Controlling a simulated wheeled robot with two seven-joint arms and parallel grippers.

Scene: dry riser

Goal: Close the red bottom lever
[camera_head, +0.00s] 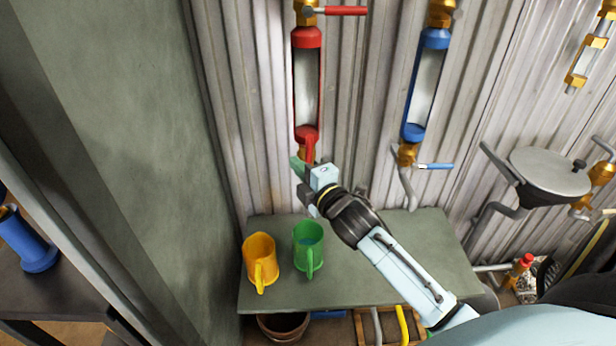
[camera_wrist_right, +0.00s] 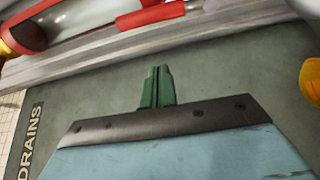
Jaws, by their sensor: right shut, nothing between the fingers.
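The red bottom lever (camera_head: 310,150) sits at the foot of the red-framed sight glass (camera_head: 306,85) on the corrugated wall. It points roughly along the upright pipe, beside the brass valve. My right gripper (camera_head: 297,166) is just below and left of the lever's lower end, with its green fingers shut and empty. In the right wrist view the closed fingertips (camera_wrist_right: 157,72) stand near the lever (camera_wrist_right: 150,16), with a visible gap between them. The wrist hides part of the pipe below the valve. My left gripper is out of view.
A red top lever (camera_head: 345,10) points sideways above. A blue-framed gauge (camera_head: 425,85) with a blue lever (camera_head: 436,166) is to the right. A yellow mug (camera_head: 260,262) and a green mug (camera_head: 308,248) stand on the green table (camera_head: 370,290) below.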

